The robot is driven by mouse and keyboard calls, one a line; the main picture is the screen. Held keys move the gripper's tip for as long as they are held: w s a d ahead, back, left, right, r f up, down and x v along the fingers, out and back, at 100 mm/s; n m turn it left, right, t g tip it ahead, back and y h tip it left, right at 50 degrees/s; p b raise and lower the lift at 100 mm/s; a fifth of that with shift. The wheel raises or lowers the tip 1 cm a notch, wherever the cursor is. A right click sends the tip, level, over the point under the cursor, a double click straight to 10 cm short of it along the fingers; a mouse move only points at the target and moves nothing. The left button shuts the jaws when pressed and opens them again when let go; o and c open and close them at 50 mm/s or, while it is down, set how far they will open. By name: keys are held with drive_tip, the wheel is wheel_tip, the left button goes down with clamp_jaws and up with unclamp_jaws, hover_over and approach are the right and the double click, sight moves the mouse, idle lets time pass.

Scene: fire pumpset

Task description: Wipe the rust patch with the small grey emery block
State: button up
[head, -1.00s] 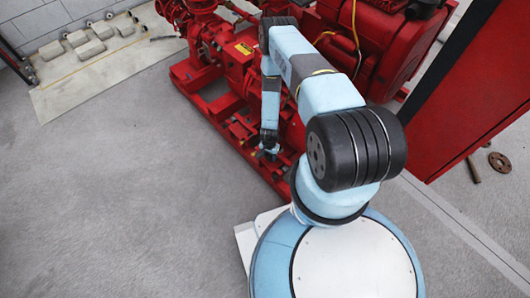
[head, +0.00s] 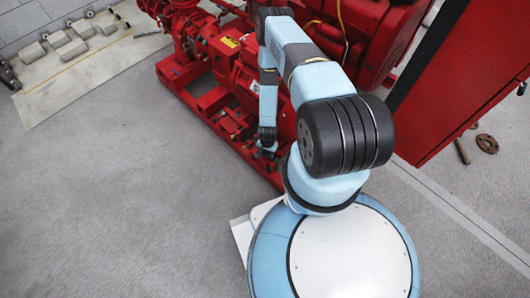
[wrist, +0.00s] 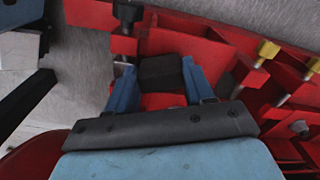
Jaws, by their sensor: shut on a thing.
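My gripper (head: 266,151) is low over the near edge of the red pumpset (head: 212,100) in the head view. In the wrist view my gripper (wrist: 160,82) has its two blue fingers shut on a small dark grey block (wrist: 160,73), which looks like the emery block. The block is over or against the red frame (wrist: 100,14); I cannot tell whether it touches. I cannot make out the rust patch in either view; the block and gripper hide part of the red surface.
Yellow-topped fittings (wrist: 268,50) stand close to the right of my gripper in the wrist view. A tall red cabinet (head: 440,90) is at the right. Grey blocks (head: 72,48) lie on a pale mat (head: 45,105). A rusty disc (head: 487,144) lies on the floor. The left floor is clear.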

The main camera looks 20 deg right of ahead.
drive_tip(key=shift+w+a+r, duration=0.1)
drive_tip(key=shift+w+a, duration=0.4)
drive_tip(key=shift+w, duration=0.65)
drive_tip(key=shift+w+a+r, duration=0.1)
drive_tip(key=shift+w+a, duration=0.35)
drive_tip(key=shift+w, duration=0.75)
drive_tip(key=shift+w+a+r, duration=0.1)
drive_tip(key=shift+w+a, duration=0.4)
drive_tip(key=shift+w, duration=0.65)
drive_tip(key=shift+r, duration=2.95)
drive_tip(key=shift+r, duration=0.1)
drive_tip(key=shift+r, duration=1.4)
